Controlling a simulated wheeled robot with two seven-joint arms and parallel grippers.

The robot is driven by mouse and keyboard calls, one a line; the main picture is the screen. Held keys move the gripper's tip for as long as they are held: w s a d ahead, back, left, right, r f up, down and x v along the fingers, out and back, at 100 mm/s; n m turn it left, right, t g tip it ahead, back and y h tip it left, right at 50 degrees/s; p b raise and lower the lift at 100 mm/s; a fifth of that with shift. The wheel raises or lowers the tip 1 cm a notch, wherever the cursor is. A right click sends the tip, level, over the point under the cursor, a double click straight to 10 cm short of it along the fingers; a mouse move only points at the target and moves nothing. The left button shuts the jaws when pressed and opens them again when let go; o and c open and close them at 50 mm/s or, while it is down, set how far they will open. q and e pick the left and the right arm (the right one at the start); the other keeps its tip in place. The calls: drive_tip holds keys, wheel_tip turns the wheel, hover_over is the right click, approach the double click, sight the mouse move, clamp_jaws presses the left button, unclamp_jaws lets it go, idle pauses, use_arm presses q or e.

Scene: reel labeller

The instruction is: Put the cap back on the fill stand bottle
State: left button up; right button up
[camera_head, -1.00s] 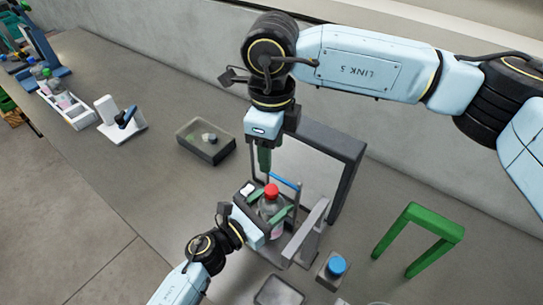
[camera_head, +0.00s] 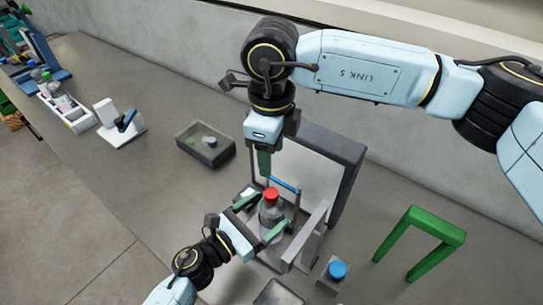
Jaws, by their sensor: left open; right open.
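The fill stand bottle (camera_head: 269,216) stands upright on the fill stand (camera_head: 307,237). It is clear, and a red cap (camera_head: 271,195) sits on its top. My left gripper (camera_head: 263,222) is open, with its green fingers on either side of the bottle; I cannot tell whether they touch it. My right gripper (camera_head: 264,163) points down from above, just behind and above the red cap. It is open and looks clear of the cap, with its fingers overlapping in this view.
A dark tray (camera_head: 206,157) with small items lies to the left. A white stand (camera_head: 121,122) and a bottle rack (camera_head: 68,112) are farther left.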

use_arm(q)
drive_tip(key=b+v, duration=0.2)
drive_tip(key=v, duration=0.8)
drive_tip(key=shift+s+a, duration=0.2)
drive_tip(key=shift+a, duration=0.05)
